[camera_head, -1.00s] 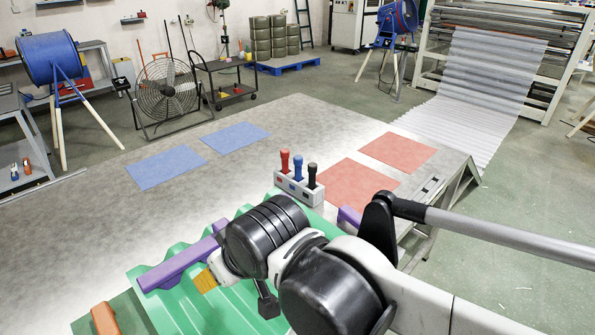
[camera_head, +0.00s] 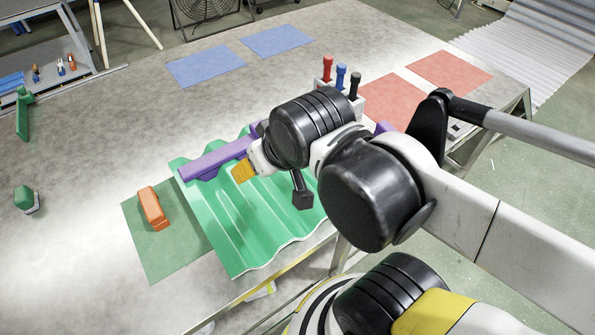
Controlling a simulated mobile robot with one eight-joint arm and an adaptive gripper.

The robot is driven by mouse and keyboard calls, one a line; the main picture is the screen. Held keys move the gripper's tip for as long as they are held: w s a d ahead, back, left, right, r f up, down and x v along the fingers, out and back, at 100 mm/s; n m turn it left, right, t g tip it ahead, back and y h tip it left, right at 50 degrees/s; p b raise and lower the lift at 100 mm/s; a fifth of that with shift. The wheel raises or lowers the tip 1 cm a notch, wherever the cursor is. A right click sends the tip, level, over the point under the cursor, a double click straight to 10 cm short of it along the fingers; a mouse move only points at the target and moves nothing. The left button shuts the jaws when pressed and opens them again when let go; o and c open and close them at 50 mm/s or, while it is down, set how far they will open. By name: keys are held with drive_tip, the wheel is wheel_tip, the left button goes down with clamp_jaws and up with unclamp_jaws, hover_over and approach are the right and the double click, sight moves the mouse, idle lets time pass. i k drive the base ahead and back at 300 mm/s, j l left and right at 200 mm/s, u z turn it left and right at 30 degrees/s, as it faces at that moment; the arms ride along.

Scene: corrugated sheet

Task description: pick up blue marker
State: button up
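The blue marker (camera_head: 341,77) stands upright between a red marker (camera_head: 328,68) and a black marker (camera_head: 354,85) in a pale holder (camera_head: 320,87). The holder is on the grey table, just behind my arm, which hides part of its front. My folded arm reaches over the green corrugated sheet (camera_head: 230,222), in front of and below the holder.
A purple bar (camera_head: 213,160) lies across the sheet. An orange block (camera_head: 152,208) rests on a green mat (camera_head: 155,245). Blue mats (camera_head: 206,66) and red mats (camera_head: 390,98) lie further back. A green block (camera_head: 26,199) sits at left. The table's left half is mostly clear.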

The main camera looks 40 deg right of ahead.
sight(341, 69)
drive_tip(key=l+z, duration=0.2)
drive_tip(key=l, duration=0.65)
drive_tip(key=i+l+z, duration=0.2)
drive_tip(key=l, duration=0.65)
